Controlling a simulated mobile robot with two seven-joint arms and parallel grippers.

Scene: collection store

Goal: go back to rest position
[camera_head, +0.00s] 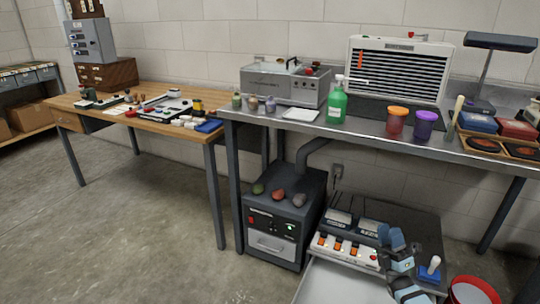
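My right gripper (391,237) shows at the lower right, with blue-grey fingers pointing up and away from me. My arm comes in below it from the bottom edge. It is over the right part of the low surface under the metal bench, beside a white panel with orange switches (345,250). The fingers look small and overlap, so I cannot tell whether they are open or hold anything. A blue stamp-like item with a white handle (431,270) stands just right of my gripper. My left gripper is not in view.
The metal bench (350,130) overhangs the low surface; a green bottle (337,105) and jars stand on it. A dark box machine (275,245) with several stones stands left. A red bin (470,291) is at lower right. The left floor is clear beyond a wooden table (150,92).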

